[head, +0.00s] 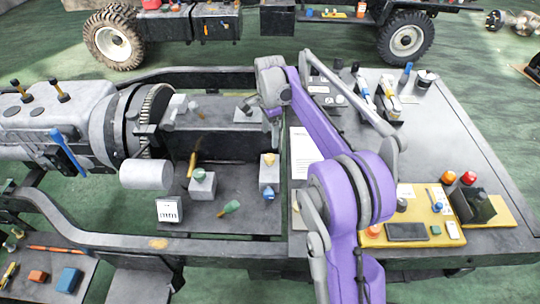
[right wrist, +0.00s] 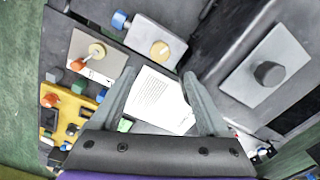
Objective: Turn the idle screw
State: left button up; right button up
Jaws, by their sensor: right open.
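No label in either view marks the idle screw, so I cannot tell which part it is. In the right wrist view a pale block with a brass round knob (right wrist: 158,48) lies just past my right gripper's fingertips (right wrist: 160,76). The fingers are apart, with nothing held between them. In the head view a grey block with a brass-coloured top (head: 269,170) stands on the chassis plate. My right gripper (head: 272,108) hangs over the chassis, partly hidden by its own arm. A dark knob (right wrist: 268,72) sits on a grey plate to the right. My left gripper is not in view.
A printed sheet (right wrist: 160,98) lies below the fingers; it also shows in the head view (head: 302,152). The engine (head: 60,125) fills the left. A yellow mat (head: 470,240) holds small parts at right. The tabletop beyond (head: 450,115) is partly bare.

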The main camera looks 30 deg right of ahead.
aim_at(270, 157)
notch_tip(270, 157, down, 11)
jog(key=shift+r, duration=0.15)
jog(key=shift+c, duration=0.2)
grip_shut()
dwell(0.4)
